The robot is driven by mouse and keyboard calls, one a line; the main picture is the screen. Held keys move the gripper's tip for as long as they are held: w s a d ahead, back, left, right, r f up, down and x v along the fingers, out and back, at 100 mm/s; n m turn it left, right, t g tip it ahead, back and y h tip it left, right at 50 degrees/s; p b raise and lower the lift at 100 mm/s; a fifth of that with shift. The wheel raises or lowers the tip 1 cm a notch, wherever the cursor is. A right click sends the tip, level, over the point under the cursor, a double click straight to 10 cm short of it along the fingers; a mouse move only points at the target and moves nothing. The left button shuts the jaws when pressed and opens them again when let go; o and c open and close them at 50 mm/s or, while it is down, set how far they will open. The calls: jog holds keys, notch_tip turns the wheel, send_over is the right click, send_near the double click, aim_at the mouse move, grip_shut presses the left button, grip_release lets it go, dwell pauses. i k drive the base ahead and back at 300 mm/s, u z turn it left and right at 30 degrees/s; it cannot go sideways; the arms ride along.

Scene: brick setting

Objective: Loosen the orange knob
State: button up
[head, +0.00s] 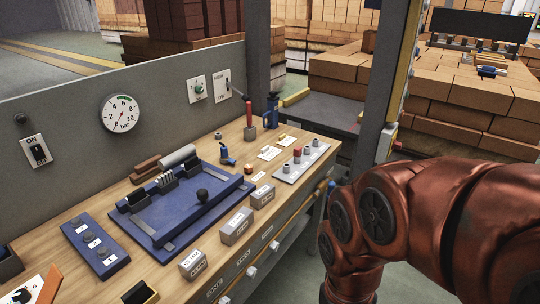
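An orange piece (49,285) stands at the bottom left corner of the workbench, beside a white plate (30,288) with dark markings and a dark knob. It is partly cut off by the lower picture edge, and I cannot tell for sure that it is the orange knob. My red-brown arm fills the right side, far from the orange piece. Its end runs out of the picture at the bottom, so my gripper is not in view.
The wooden workbench (140,262) carries a blue fixture (185,215), a blue button strip (95,245), grey labelled blocks (236,226) and a red-handled tool (249,116). A grey panel with a pressure gauge (121,114) stands behind. Brick stacks (470,100) stand at the right.

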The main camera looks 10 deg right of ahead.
aim_at(248, 168)
jog(key=z, duration=0.15)
jog(key=i, duration=1)
jog(key=u, duration=0.3)
